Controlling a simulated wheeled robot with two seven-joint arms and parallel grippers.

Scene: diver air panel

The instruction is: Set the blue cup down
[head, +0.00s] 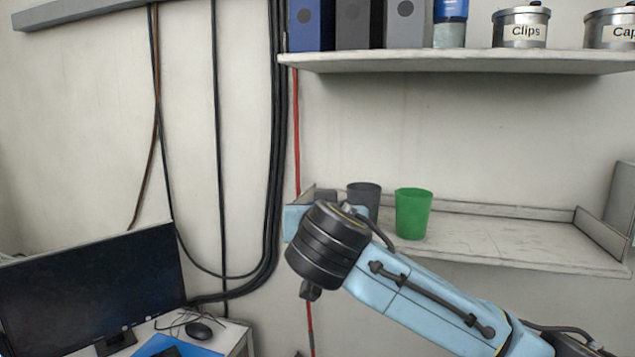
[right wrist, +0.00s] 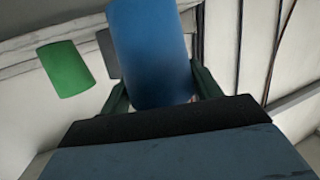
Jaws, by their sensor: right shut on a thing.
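The blue cup (right wrist: 150,45) shows large in the right wrist view, with its upper end cut off by the frame edge. My right gripper (right wrist: 160,88) is shut on it, with one dark green finger on each side. In the head view my right arm reaches in from the lower right to the left end of the lower shelf. Its wrist hides the right fingers and the blue cup there. I cannot tell whether the cup touches the shelf. My left gripper is in neither view.
A green cup (head: 412,213) and a dark grey cup (head: 364,190) stand on the lower shelf (head: 520,240), close to my right wrist. The shelf right of the green cup is clear. An upper shelf (head: 450,62) holds binders and tins. A monitor (head: 90,290) stands lower left.

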